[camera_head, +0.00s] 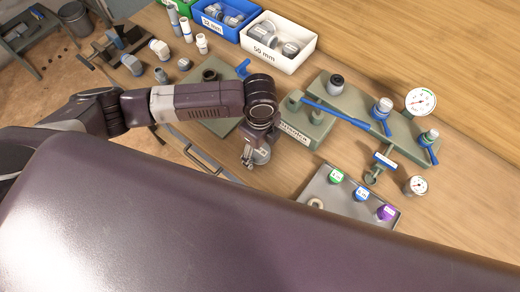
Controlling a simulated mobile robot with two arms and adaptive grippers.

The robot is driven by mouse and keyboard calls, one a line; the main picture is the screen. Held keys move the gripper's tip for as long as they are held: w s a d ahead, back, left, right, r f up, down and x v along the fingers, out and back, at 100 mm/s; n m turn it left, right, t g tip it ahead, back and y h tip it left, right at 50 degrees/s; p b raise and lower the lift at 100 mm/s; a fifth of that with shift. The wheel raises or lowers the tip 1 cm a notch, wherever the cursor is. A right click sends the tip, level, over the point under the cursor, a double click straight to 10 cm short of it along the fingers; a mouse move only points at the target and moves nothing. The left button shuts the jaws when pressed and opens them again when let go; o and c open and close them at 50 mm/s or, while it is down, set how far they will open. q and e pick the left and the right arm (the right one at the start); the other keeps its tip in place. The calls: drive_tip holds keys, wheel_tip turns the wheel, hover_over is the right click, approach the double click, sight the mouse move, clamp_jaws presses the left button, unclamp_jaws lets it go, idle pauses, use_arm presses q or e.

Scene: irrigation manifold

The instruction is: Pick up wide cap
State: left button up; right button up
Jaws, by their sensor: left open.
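My left gripper (252,162) points down over the wooden bench, between the green base plate and the grey tray. It is open. A pale grey round part (263,156) shows right at its fingers, partly hidden by them; it may be the wide cap, but I cannot tell for sure, nor whether the fingers touch it. My right gripper is not in view.
A green manifold (350,104) with blue-handled valves and gauges stands to the right. A grey tray (337,199) holds small coloured-label parts. A white bin (302,60) marked 50 mm and a blue bin (208,29) stand behind. Loose fittings (160,50) lie at back left.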

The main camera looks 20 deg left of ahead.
use_arm(q)
drive_tip(key=c, duration=1.2)
drive_tip(key=shift+r, duration=0.15)
drive_tip(key=shift+c, duration=0.2)
